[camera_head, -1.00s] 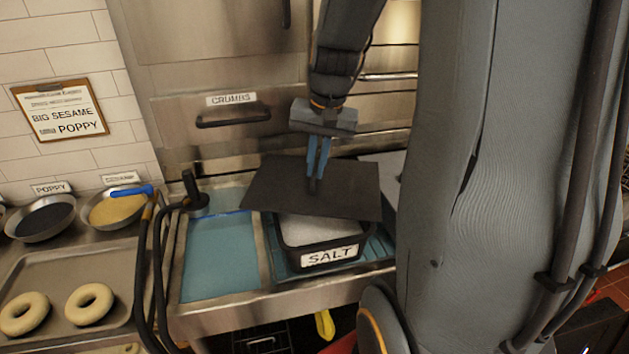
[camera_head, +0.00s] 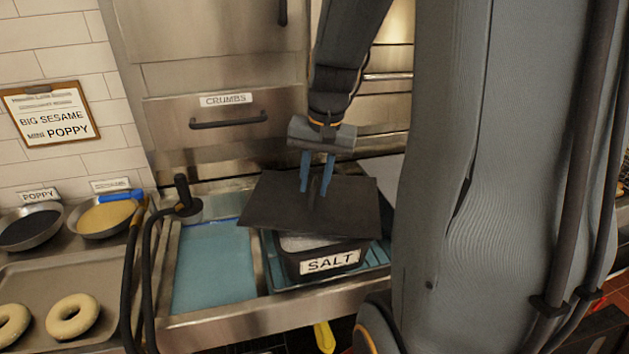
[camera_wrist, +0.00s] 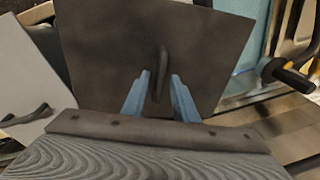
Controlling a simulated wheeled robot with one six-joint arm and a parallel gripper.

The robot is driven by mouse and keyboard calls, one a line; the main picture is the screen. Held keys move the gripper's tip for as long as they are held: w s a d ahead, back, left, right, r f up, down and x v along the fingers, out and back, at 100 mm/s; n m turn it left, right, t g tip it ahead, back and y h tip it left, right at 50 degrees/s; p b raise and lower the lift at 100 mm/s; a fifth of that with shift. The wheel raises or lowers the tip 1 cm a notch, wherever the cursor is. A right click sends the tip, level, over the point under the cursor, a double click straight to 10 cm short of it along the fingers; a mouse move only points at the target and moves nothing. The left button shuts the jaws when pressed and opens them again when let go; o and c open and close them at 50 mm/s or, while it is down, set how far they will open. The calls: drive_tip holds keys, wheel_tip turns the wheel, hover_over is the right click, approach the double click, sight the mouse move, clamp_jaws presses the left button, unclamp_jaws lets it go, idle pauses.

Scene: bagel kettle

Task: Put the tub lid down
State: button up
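The tub lid (camera_head: 275,205) is a flat dark grey rectangle with a small upright handle (camera_head: 314,190). It lies askew over the black tub labelled SALT (camera_head: 330,262), and part of the pale salt shows below its front edge. My gripper (camera_head: 317,187) is open, its blue fingers standing apart on either side of the handle. In the wrist view the lid (camera_wrist: 100,50) fills the middle, with the curved handle (camera_wrist: 161,75) between the two spread fingers (camera_wrist: 160,95) and a gap on both sides.
The tub stands in a metal sink bay beside a blue water basin (camera_head: 215,265). A black hose and sprayer (camera_head: 185,200) rise at left. Pans (camera_head: 105,215) and a tray with bagels (camera_head: 70,315) lie further left. A crumbs drawer (camera_head: 230,122) is behind.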

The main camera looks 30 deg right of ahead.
sight(321, 203)
wheel_tip(321, 203, up, 12)
drive_tip(key=s+b, duration=0.2)
drive_tip(key=shift+d, duration=0.3)
idle(0.3)
idle(0.4)
